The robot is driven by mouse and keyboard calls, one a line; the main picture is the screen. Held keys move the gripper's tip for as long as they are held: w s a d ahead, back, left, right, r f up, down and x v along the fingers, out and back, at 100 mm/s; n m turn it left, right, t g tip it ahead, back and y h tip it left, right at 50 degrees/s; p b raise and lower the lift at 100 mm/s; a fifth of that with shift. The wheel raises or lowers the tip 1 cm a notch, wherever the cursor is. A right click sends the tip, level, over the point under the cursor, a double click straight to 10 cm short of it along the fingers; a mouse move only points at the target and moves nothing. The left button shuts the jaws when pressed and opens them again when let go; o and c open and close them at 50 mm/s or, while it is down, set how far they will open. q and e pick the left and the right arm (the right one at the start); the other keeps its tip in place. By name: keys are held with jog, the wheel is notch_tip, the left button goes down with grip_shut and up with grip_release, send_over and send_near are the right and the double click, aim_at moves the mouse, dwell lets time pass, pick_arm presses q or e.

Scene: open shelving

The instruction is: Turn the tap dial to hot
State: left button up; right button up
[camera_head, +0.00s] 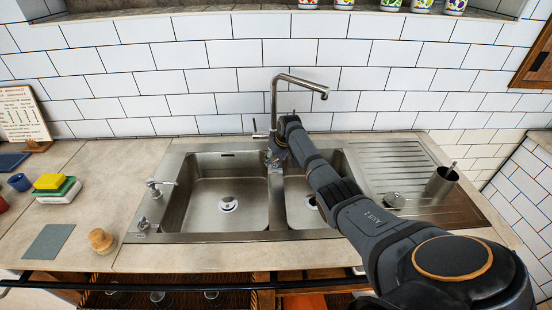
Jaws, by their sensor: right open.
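The tall silver tap (275,92) stands at the back of the sink, its spout bending to the right. A small lever or handle (257,134) sticks out on the left of the tap's base. I cannot tell whether this is the dial, nor any hot or cold mark. My right arm reaches in from the lower right, and my right gripper (275,156) is open at the tap's base. It hides part of the base, and I cannot tell whether it touches it. My left gripper is not in view.
A small metal fitting (157,187) stands at the left rim. Sponges (50,181) and a wooden-topped brush (101,240) lie on the left counter.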

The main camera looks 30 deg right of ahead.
jog(key=v, duration=1.2)
